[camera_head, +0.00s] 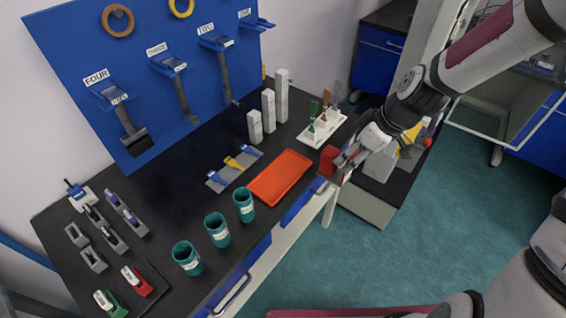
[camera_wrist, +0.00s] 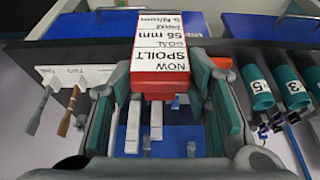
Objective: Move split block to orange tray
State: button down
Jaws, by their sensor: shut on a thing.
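My gripper (camera_head: 338,168) is shut on a red block with a white labelled top (camera_wrist: 160,82), seen close up in the wrist view between both fingers. Its label has the words "NOW SPOILT" and "56 mm". In the head view the red block (camera_head: 328,161) is at the fingertips, partly hidden by them, just right of the orange tray. The orange tray (camera_head: 280,177) lies flat and empty near the front edge of the black bench. I cannot make out the tray clearly in the wrist view.
Three teal cups (camera_head: 218,230) stand left of the tray along the bench edge. A small rack with blue and yellow parts (camera_head: 234,168) lies behind it. White upright blocks (camera_head: 268,111) and a white holder with brushes (camera_head: 322,128) stand at the back right.

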jog(key=w+a+f, duration=0.2)
jog(key=a, duration=0.5)
jog(key=w+a+f, duration=0.2)
jog(key=a+f, duration=0.1)
jog(key=a, duration=0.5)
jog(key=shift+f, duration=0.15)
jog(key=c, duration=0.9)
grip_release()
jog(key=shift+o, duration=0.2)
